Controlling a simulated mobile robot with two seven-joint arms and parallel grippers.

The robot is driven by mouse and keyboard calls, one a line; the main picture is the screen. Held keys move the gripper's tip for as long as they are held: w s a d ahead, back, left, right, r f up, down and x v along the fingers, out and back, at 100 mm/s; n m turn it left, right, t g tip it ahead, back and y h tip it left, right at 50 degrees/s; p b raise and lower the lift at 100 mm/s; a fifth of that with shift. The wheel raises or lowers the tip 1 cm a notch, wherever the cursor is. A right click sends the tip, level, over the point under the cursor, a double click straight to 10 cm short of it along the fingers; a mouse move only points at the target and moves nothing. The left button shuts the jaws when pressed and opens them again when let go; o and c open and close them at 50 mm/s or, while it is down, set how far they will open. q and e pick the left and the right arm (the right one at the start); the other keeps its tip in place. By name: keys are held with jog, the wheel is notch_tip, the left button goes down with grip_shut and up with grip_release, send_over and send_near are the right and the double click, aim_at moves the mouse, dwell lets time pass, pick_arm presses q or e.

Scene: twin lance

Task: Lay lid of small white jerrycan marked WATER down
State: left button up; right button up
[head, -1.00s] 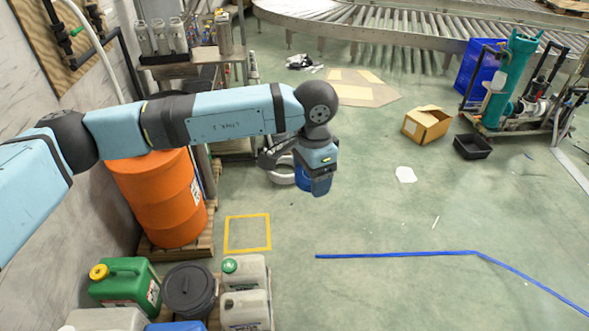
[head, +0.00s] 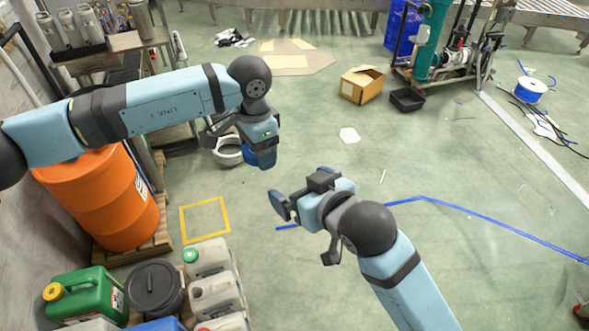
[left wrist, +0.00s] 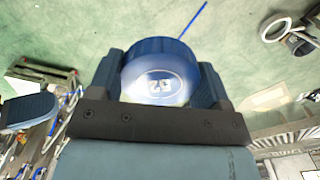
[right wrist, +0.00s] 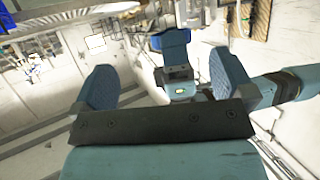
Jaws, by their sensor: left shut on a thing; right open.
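My left gripper (head: 262,152) is shut on a round blue lid (left wrist: 160,72) with a pale disc on its face, held above the floor. The lid's blue edge also shows beside the fingers in the head view (head: 249,153). My right gripper (head: 304,230) is open and empty, to the right of and nearer than the left one; its spread fingers show in the right wrist view (right wrist: 163,82). Several small white jerrycans stand at the lower left, one with a green cap (head: 207,258) and one beside it (head: 214,297). I cannot read WATER on any.
A yellow taped square (head: 205,202) lies empty on the floor. An orange drum (head: 98,205) stands on a pallet at left, with a green jerrycan (head: 88,296) and a black lidded bucket (head: 155,288) nearer. A cardboard box (head: 361,86) and black bin (head: 407,100) stand farther back.

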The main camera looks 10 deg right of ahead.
notch_tip(320, 180, up, 5)
jog(key=a, duration=0.2)
jog(key=shift+n, duration=0.3)
jog(key=x, duration=1.1)
jog(key=shift+w+f, duration=0.15)
jog(key=shift+w, duration=0.05)
jog(key=shift+a, duration=0.15)
jog(key=c, duration=1)
pick_arm(q)
jog(key=o, duration=1.1)
pick_arm(e)
jog(key=shift+o, duration=0.2)
pick_arm(q)
jog(key=shift+s+d+r, duration=0.1)
pick_arm(e)
jog(key=shift+w, duration=0.1)
